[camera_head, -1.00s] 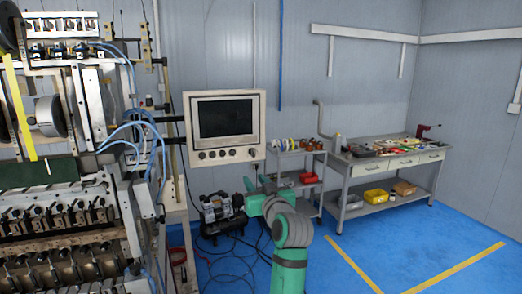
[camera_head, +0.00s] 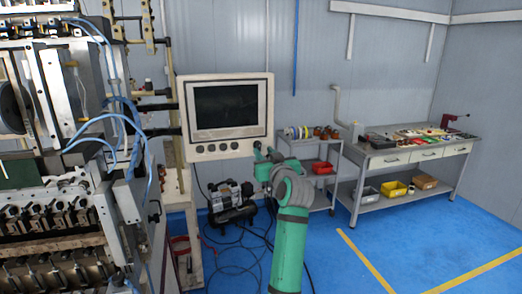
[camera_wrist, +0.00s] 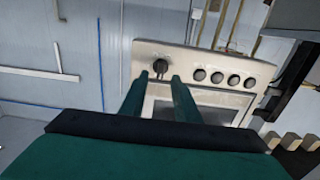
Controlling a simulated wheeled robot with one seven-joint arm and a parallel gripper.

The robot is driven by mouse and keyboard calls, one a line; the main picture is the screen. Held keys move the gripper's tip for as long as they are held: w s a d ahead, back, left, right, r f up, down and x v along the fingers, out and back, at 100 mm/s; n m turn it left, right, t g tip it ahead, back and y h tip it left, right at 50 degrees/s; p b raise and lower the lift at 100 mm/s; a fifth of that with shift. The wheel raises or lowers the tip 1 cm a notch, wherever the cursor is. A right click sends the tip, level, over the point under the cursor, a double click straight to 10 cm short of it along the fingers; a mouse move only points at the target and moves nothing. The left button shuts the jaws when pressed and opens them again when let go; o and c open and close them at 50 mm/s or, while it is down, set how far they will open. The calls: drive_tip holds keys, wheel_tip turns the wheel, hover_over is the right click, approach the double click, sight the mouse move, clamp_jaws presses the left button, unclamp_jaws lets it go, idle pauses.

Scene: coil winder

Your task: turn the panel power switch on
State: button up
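The control panel (camera_head: 224,118) is a beige box with a dark screen and a row of dark knobs along its lower edge. In the wrist view the panel (camera_wrist: 207,60) appears upside down. A larger dark rotary switch (camera_wrist: 155,68) sits at the left end of its row there, apart from several round knobs. My gripper (camera_wrist: 160,78) is open, with its two green fingers pointing at this switch. The switch shows between and just beyond the fingertips; contact cannot be told. In the head view my gripper (camera_head: 259,149) is small, at the panel's lower right corner, where the switch is hard to see.
The winding machine (camera_head: 60,200) with blue hoses stands close on the left. A compressor (camera_head: 232,202) and loose cables lie on the floor below the panel. A shelf cart (camera_head: 312,172) and a workbench (camera_head: 415,155) stand to the right. Blue floor is clear at the right.

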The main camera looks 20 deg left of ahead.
sight(260, 147)
drive_tip(key=shift+x, duration=1.95)
clamp_jaws()
